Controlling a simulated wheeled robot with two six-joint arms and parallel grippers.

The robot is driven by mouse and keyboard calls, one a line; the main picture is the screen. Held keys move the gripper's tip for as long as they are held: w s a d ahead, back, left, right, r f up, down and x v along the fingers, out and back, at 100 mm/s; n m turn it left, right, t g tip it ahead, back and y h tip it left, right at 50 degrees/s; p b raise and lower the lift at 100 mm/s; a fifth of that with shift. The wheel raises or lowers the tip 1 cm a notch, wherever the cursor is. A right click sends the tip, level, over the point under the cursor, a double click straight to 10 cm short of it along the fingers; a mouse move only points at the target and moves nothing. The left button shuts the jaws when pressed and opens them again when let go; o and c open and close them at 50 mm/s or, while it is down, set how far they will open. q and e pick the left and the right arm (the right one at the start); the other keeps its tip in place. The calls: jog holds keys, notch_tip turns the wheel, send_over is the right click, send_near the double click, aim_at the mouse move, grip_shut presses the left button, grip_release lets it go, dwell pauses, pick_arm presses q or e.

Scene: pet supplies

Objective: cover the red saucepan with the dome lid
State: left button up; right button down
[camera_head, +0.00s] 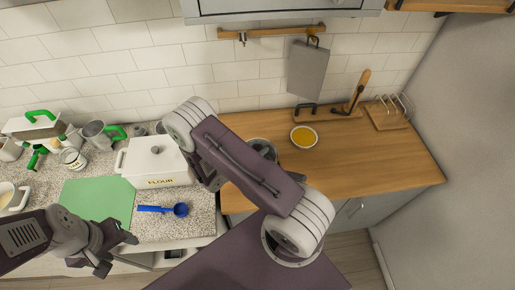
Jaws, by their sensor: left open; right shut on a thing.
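I cannot make out the red saucepan or the dome lid in this view. A grey round metal object (262,146) shows partly behind my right arm on the wooden counter; I cannot tell what it is. My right arm crosses the middle of the view. Only a dark part near its wrist (208,178) shows beside the flour bin; its fingers and anything in them are hidden. My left gripper (120,252) is open and empty at the lower left, near the front edge of the speckled counter.
A white flour bin (158,165), green mat (98,199) and blue scoop (164,210) are on the speckled counter (202,217). Cups and jars crowd its back left. A bowl of yellow contents (304,137) stands on the wooden counter (375,165), whose right part is mostly clear.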

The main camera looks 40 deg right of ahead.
jog(key=shift+a+r, duration=0.1)
jog(key=shift+a, duration=0.1)
jog(key=shift+d+f, duration=0.15)
jog(key=shift+f, duration=0.05)
jog(key=shift+f+b, duration=0.4)
jog(key=shift+b, duration=0.4)
dwell(0.9)
jog(key=c, duration=0.8)
grip_release()
jog(key=shift+c, duration=0.2)
jog(key=shift+s, duration=0.1)
jog(key=b+v, duration=0.2)
jog(key=v, duration=0.7)
jog(key=shift+b, duration=0.4)
